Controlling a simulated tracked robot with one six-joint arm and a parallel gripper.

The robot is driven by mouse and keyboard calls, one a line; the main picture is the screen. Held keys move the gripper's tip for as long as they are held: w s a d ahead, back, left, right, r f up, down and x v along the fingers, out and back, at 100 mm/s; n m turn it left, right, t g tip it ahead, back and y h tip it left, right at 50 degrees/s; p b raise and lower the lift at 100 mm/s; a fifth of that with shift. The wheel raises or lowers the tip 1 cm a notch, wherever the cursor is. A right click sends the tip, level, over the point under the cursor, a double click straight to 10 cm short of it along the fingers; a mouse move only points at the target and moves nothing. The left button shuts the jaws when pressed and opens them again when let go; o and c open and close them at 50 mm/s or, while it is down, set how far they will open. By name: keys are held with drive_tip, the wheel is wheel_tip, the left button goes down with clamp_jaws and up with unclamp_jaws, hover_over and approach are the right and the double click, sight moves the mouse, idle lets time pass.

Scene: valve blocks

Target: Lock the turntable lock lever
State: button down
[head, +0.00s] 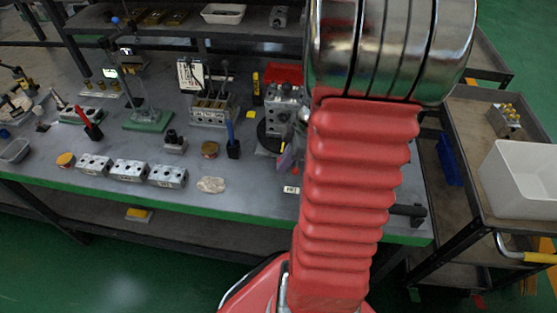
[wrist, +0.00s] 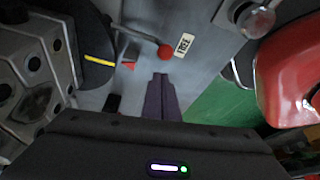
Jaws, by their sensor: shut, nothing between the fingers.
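The lock lever (wrist: 165,52) shows in the wrist view as a thin rod with a red ball knob, beside the black turntable (wrist: 97,72), which bears a yellow mark. A small red triangle and a white label (wrist: 185,45) lie near the knob. My gripper (wrist: 160,76) is shut and empty, its purple fingers pointing toward the knob, with a small gap in the picture. In the head view my gripper (head: 286,161) is partly hidden by my red arm, beside the turntable (head: 264,138). I cannot make out the lever there.
A grey valve block (wrist: 32,75) stands on the turntable, close left of my gripper; it also shows in the head view (head: 283,103). A blue marker in a black holder (head: 232,147) and several small blocks stand left along the bench. A cart with a white bin (head: 520,180) stands right.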

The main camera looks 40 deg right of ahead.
drive_tip(key=shift+s+d+f, duration=0.15)
drive_tip(key=shift+s+d, duration=0.45)
drive_tip(key=shift+d, duration=0.1)
drive_tip(key=shift+s+d, duration=0.1)
